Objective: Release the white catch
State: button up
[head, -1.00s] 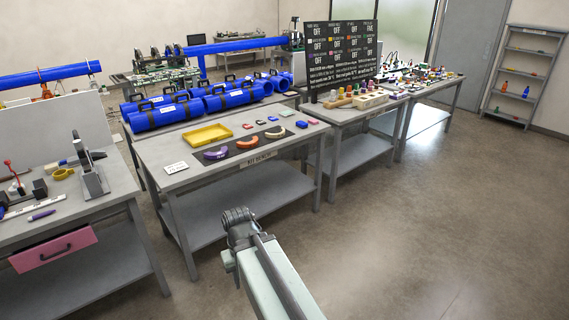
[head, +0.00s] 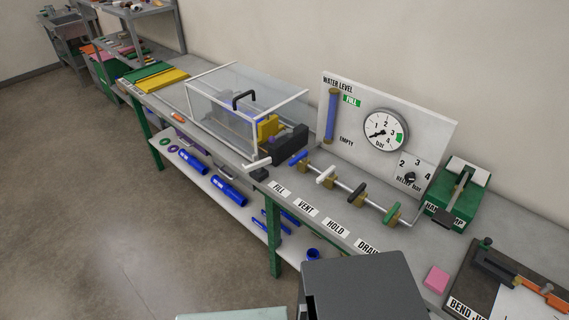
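A clear box with a white frame (head: 192,92) and a black handle (head: 243,97) stands on the grey bench. A short white bar (head: 257,163) sticks out at the near right lower corner of the box, beside a dark block (head: 290,146); it looks like the white catch, but its exact shape is too small to tell. A yellow part (head: 267,128) shows at the right end of the box.
Right of the box, a pipe carries blue, white (head: 325,174), black and green valve handles above labels. A gauge panel (head: 432,125), a green pump (head: 455,200) and a pink block (head: 436,279) stand further right. The floor at left (head: 90,200) is clear.

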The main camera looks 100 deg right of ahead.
aim_at(257, 166)
jog(key=z, duration=0.5)
jog(key=i, duration=0.45)
jog(key=z, duration=0.6)
